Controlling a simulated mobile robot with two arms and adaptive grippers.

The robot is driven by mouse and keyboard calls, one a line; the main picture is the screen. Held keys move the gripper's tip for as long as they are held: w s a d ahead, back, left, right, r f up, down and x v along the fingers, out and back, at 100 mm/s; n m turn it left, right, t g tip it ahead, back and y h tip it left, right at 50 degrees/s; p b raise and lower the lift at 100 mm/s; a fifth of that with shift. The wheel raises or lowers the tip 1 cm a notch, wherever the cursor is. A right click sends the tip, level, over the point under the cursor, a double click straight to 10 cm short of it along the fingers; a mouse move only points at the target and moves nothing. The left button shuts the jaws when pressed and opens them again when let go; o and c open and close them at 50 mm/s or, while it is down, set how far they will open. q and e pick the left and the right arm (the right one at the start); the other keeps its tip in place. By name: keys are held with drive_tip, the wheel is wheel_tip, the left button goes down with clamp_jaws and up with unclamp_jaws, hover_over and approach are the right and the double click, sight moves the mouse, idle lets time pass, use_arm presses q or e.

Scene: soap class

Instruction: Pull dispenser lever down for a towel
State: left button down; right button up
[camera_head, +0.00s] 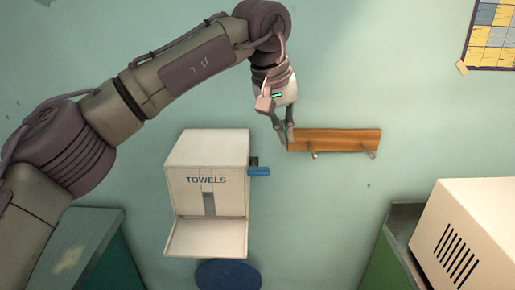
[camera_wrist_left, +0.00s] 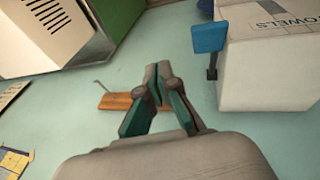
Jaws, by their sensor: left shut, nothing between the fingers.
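The white towel dispenser (camera_head: 207,165), marked TOWELS, is on the green wall with its front tray at the bottom. Its blue lever (camera_head: 259,171) sticks out from its right side. In the left wrist view the dispenser (camera_wrist_left: 268,75) is at the upper right, with the blue lever (camera_wrist_left: 209,38) on its near side. My left gripper (camera_head: 286,143) is above and to the right of the lever, apart from it, beside the left end of the wooden hook rail. It also shows in the left wrist view (camera_wrist_left: 156,75), shut and empty. My right gripper is not in view.
The wooden rail (camera_head: 340,139) with metal hooks is right of the dispenser. A white vented box (camera_head: 467,235) stands at the lower right. A dark blue round thing (camera_head: 229,275) is below the dispenser. The wall between lever and box is clear.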

use_arm(q)
drive_tip(key=w+a+r+t+y, duration=0.1)
drive_tip(key=a+r+y, duration=0.1)
drive_tip(key=a+r, duration=0.3)
drive_tip(key=shift+w+a+m+y, duration=0.2)
drive_tip(key=shift+m+y, duration=0.1)
drive_tip(key=shift+y, duration=0.1)
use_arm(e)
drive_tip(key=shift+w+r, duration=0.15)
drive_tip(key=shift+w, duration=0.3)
use_arm(q)
drive_tip(key=shift+d, duration=0.1)
drive_tip(key=p, duration=0.2)
hover_over(258, 168)
drive_tip(key=w, duration=0.1)
wheel_tip(258, 168, down, 8)
drive_tip(key=shift+w+f, duration=0.15)
drive_tip(key=f, duration=0.1)
drive_tip(key=f+p, duration=0.1)
drive_tip(key=f, duration=0.1)
drive_tip(key=shift+s+f, duration=0.25)
drive_tip(key=shift+s, duration=0.15)
drive_tip(key=shift+s+f+p, duration=0.3)
drive_tip(key=shift+f+p, duration=0.05)
drive_tip(key=shift+f, duration=0.2)
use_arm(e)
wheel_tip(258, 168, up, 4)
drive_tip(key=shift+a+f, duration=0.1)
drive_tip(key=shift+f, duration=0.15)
